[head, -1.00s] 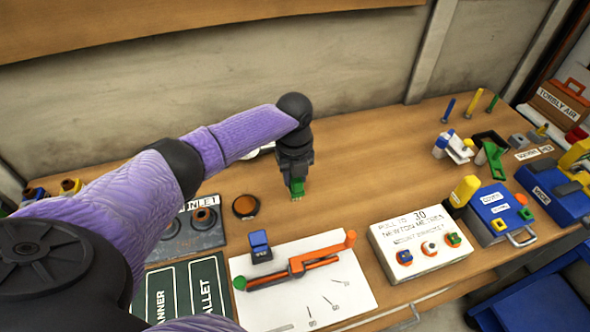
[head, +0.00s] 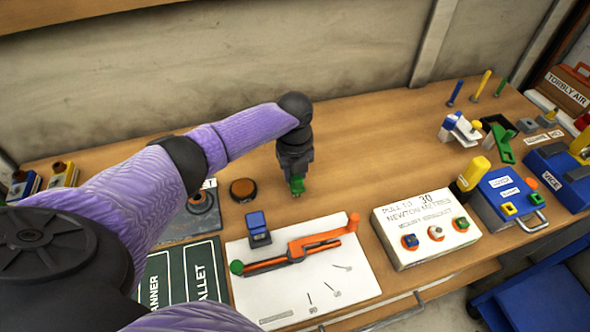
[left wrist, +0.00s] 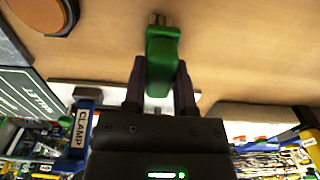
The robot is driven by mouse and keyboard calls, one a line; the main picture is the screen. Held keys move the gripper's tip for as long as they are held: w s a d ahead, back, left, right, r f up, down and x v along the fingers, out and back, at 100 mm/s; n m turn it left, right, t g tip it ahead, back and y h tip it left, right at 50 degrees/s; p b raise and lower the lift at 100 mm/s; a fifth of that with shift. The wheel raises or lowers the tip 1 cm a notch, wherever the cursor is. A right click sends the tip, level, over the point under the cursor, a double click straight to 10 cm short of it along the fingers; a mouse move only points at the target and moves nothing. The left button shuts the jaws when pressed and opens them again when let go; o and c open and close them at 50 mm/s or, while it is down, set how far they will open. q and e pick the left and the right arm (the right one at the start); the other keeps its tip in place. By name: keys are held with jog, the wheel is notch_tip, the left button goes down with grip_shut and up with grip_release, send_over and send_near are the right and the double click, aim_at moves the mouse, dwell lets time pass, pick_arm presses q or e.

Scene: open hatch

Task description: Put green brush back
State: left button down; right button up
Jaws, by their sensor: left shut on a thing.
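My left gripper (head: 297,178) is shut on the green brush (head: 297,187) above the middle of the workbench. In the left wrist view the green brush (left wrist: 162,55) sits between the two dark fingers (left wrist: 161,88), with its short pale tip pointing away from the gripper. In the head view the gripper hides most of the brush. It is hard to tell how high the tip is above the wood. My right gripper is not in view.
A brown round button (head: 243,188) lies left of the gripper. A white board (head: 335,285) with an orange lever and a white torque box (head: 428,228) stand in front. Blue, yellow and green pegs (head: 482,84) stand at the back right. Bare wood (head: 380,140) lies between.

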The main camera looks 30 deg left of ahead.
pick_arm(q)
jog(key=shift+f, duration=0.2)
dwell(0.4)
jog(key=shift+c, duration=1.7)
grip_release()
